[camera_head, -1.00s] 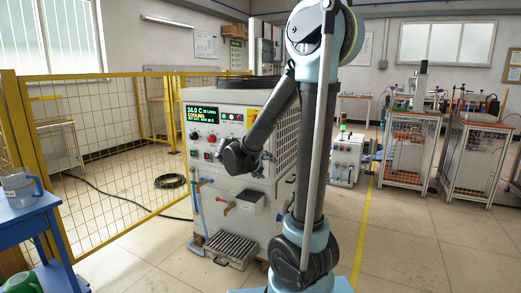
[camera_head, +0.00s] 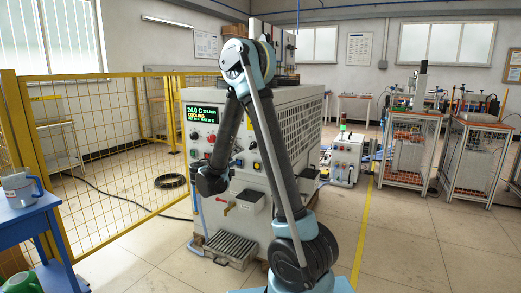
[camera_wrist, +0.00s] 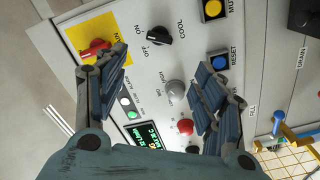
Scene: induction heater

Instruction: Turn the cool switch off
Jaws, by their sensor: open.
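The cool switch (camera_wrist: 158,36) is a black rotary knob on the white panel, beyond my fingertips in the wrist view. "COOL", "ON" and "OFF" are printed around it; which mark it points to is hard to tell. My gripper (camera_wrist: 161,62) is open and empty, its two fingers spread on either side below the knob, apart from it. In the head view, the end of my arm is in front of the heater machine (camera_head: 275,130); my fingers do not show clearly there. The machine's display (camera_head: 202,115) reads 24.0 C and "COOLING".
A red knob on a yellow plate (camera_wrist: 95,50) is by my left finger. A grey knob (camera_wrist: 175,88), a red button (camera_wrist: 185,126), a blue button (camera_wrist: 219,62) and a yellow button (camera_wrist: 213,9) are nearby. A yellow fence (camera_head: 100,140) stands left of the machine.

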